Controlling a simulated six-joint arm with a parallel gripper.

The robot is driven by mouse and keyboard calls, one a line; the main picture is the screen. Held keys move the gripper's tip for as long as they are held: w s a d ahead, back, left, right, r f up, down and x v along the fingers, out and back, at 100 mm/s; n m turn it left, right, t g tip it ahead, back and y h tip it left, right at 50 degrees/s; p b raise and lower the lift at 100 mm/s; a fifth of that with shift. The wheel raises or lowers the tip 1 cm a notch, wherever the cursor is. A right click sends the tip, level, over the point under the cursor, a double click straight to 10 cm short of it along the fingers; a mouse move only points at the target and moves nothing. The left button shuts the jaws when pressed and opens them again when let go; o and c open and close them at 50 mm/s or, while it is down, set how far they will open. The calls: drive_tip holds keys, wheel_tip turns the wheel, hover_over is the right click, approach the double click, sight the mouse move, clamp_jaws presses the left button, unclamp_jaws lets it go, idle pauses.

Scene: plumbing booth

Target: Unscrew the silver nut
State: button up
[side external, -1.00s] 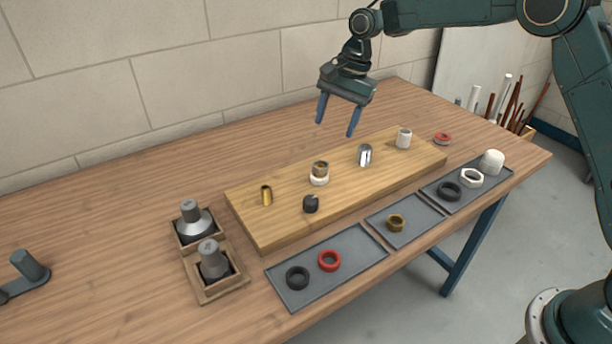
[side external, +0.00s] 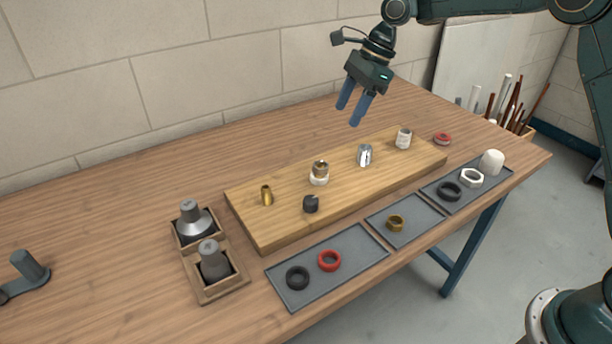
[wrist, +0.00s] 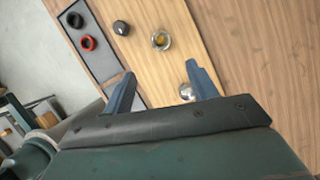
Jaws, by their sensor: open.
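The silver nut (side external: 364,155) sits on a stub on the wooden board (side external: 250,218), right of the brass-and-white fitting (side external: 320,172). In the wrist view the silver nut (wrist: 187,91) shows beside the right finger, partly hidden by it. My gripper (side external: 349,114) is open and empty, above and slightly left of the silver nut in the side view, clear of the board and tilted. In the wrist view my gripper (wrist: 160,70) has its two blue fingers spread apart.
A brass stub (side external: 266,195), a black cap (side external: 311,203) and a white fitting (side external: 403,138) also stand on the board. Grey trays with rings and nuts lie along the front, including a red ring (side external: 329,260). Two grey sockets in wooden holders (side external: 218,291) stand left.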

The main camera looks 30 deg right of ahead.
sight(321, 165)
drive_tip(key=shift+f, duration=0.15)
drive_tip(key=shift+x, duration=6.8)
drive_tip(key=c, duration=1.1)
drive_tip(key=n, duration=0.2)
drive_tip(key=n+g, duration=0.1)
drive_tip(key=n, duration=0.1)
drive_tip(key=n+g, duration=0.1)
drive_tip(key=n, duration=0.1)
drive_tip(key=shift+w, duration=0.3)
drive_tip(key=o, duration=1.9)
